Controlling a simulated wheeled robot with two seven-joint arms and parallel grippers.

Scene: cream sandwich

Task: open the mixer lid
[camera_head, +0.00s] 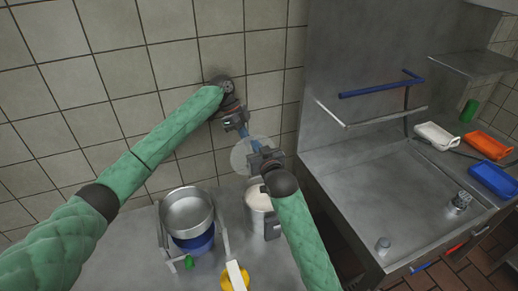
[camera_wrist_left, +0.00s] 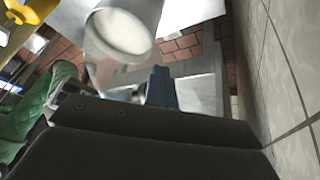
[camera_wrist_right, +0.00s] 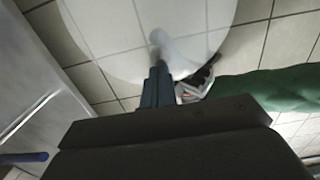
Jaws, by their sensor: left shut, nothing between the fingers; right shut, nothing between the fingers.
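The mixer (camera_head: 259,197) is a pale cylinder on the counter, with whitish contents visible through its open top. Its mouth also shows in the left wrist view (camera_wrist_left: 118,33). The lid (camera_head: 239,157) is a translucent round disc, raised and tilted behind the mixer's mouth. In the right wrist view the lid (camera_wrist_right: 95,30) fills the upper part, with a small knob near my fingers. My left gripper (camera_head: 249,134) is shut and empty above the lid, near the wall. My right gripper (camera_head: 254,148) is shut and empty, beside the lid in front; contact cannot be told.
A metal pot (camera_head: 187,211) over a blue container stands left of the mixer in a frame. A yellow object (camera_head: 235,277) is at the front. A metal sink unit (camera_head: 400,190) with coloured trays lies right. The tiled wall (camera_head: 150,50) is close behind my left gripper.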

